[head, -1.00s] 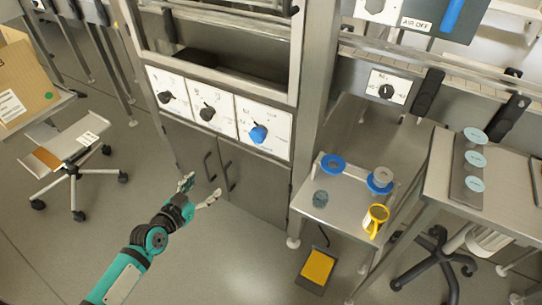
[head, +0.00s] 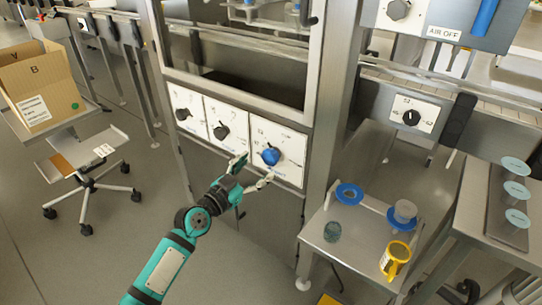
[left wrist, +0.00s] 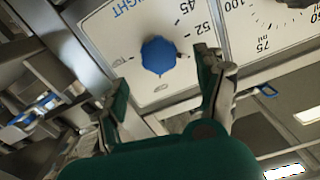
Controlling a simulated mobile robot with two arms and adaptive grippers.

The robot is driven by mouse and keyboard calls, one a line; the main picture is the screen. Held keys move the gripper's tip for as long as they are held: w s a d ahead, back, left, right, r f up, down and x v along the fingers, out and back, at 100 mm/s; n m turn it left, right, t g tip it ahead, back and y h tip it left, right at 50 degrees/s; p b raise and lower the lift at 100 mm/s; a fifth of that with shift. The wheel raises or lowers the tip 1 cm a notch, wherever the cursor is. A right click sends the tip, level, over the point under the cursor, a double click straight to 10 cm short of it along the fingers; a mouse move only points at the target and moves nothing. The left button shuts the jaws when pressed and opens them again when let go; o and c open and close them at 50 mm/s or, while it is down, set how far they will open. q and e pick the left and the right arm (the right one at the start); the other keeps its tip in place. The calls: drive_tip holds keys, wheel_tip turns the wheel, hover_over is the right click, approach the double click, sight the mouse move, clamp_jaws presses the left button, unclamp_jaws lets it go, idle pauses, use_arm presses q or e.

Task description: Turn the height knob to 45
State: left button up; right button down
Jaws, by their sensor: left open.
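The blue height knob (head: 270,156) is the rightmost of three knobs on the machine's front panel. In the left wrist view the knob (left wrist: 157,54) sits on a white dial plate (left wrist: 108,32), with part of the word HEIGHT and the numbers 45 and 52 showing. I cannot tell which number the knob points at. My left gripper (head: 252,170) is open and empty just in front of the knob. In the left wrist view its fingers lie to either side of the knob's lower part, with no clear contact. My right gripper is not in view.
Two black knobs (head: 221,132) are on plates left of the blue one. A cardboard box (head: 38,84) and a chair stand at the left. The floor between is clear.

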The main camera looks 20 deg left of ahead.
sight(268, 158)
use_arm(q)
drive_tip(key=x, duration=0.6)
drive_tip(key=shift+w, duration=0.15)
drive_tip(key=shift+w+d+b, duration=0.25)
drive_tip(key=shift+w+b, duration=0.05)
drive_tip(key=shift+w, duration=0.3)
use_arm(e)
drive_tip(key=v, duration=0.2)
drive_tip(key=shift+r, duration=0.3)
use_arm(q)
drive_tip(key=shift+c, duration=0.4)
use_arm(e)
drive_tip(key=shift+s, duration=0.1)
use_arm(q)
drive_tip(key=c, duration=1.1)
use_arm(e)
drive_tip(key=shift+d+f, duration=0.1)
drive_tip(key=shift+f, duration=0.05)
